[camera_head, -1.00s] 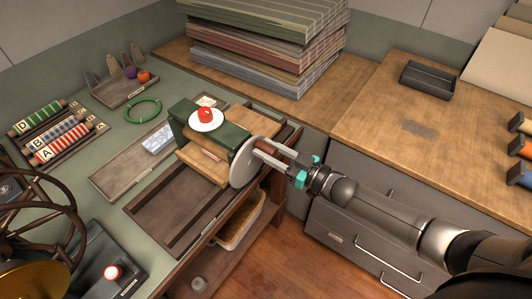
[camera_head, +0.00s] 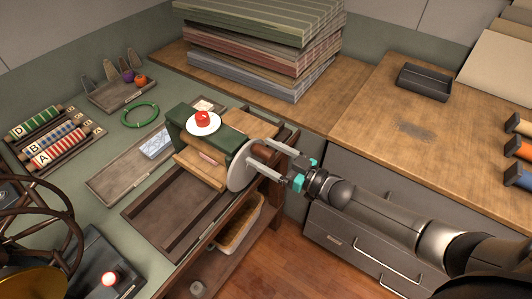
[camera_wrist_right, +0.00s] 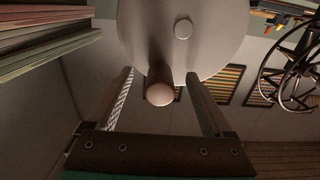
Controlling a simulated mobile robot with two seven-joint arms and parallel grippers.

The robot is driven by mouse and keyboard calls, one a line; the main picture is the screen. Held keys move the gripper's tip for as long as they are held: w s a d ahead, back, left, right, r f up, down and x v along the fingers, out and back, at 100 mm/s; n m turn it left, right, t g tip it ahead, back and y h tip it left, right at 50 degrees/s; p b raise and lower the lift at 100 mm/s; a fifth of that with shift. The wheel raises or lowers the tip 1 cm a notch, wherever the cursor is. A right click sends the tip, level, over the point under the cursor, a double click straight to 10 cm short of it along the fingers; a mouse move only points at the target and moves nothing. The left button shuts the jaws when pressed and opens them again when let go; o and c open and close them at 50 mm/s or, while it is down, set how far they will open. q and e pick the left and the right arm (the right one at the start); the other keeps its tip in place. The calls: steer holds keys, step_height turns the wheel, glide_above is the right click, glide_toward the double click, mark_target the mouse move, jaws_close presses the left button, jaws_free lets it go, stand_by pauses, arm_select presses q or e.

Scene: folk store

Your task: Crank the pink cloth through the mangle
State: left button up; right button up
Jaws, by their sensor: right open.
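The mangle (camera_head: 216,138) has a dark green body and stands on the green counter. A wooden board (camera_head: 238,121) passes through it. The small pink cloth (camera_head: 209,158) lies by its front side, partly hidden by the body. A pale crank disc (camera_head: 241,168) is on its right end, with a brown handle sticking out; the handle shows end-on in the right wrist view (camera_wrist_right: 160,94). My right gripper (camera_head: 259,154) is open, its fingers on either side of the handle with gaps visible in the wrist view. My left gripper is not in view.
An empty wooden tray (camera_head: 170,221) lies in front. Folded striped cloths (camera_head: 262,45) are stacked behind. A dark spoked wheel (camera_head: 40,215) stands at the left. The right counter is mostly clear.

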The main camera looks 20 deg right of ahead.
steer(key=p+v, duration=0.2)
steer(key=v, duration=0.7)
steer(key=shift+p, duration=0.3)
stand_by(0.6)
